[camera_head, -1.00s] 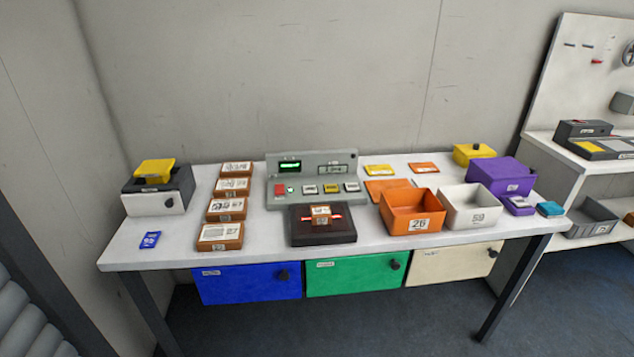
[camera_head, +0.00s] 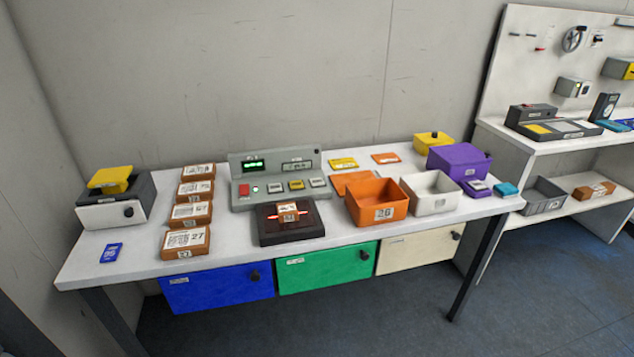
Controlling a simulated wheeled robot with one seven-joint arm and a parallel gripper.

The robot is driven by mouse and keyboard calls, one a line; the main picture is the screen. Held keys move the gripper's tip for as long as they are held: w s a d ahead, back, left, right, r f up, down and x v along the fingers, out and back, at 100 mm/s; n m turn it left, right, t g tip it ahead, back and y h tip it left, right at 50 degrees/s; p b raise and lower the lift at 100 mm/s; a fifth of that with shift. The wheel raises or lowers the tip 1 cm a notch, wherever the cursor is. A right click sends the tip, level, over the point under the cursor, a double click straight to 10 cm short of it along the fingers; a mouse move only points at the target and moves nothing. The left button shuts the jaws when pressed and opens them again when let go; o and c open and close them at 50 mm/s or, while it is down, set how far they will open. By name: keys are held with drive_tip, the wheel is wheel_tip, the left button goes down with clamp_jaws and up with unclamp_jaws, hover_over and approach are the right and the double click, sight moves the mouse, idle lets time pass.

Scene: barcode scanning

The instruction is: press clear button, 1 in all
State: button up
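The grey scanner console (camera_head: 277,176) stands at the back middle of the white table. It has a lit green display (camera_head: 254,165), a red button (camera_head: 243,190) at the left of its front panel, and a row of smaller buttons: a pale one (camera_head: 274,188), a yellowish one (camera_head: 296,185) and another pale one (camera_head: 317,183). Their labels are too small to read, so I cannot tell which is the clear button. A small brown box (camera_head: 288,210) sits on the dark scan pad (camera_head: 290,232) with a red line across it. My gripper is not in view.
Several labelled brown boxes (camera_head: 186,239) stand in a column left of the console. An orange bin (camera_head: 378,204) and a white bin (camera_head: 432,190) stand to the right. A purple box (camera_head: 459,160) is at the right end. A second shelf (camera_head: 545,142) stands further right.

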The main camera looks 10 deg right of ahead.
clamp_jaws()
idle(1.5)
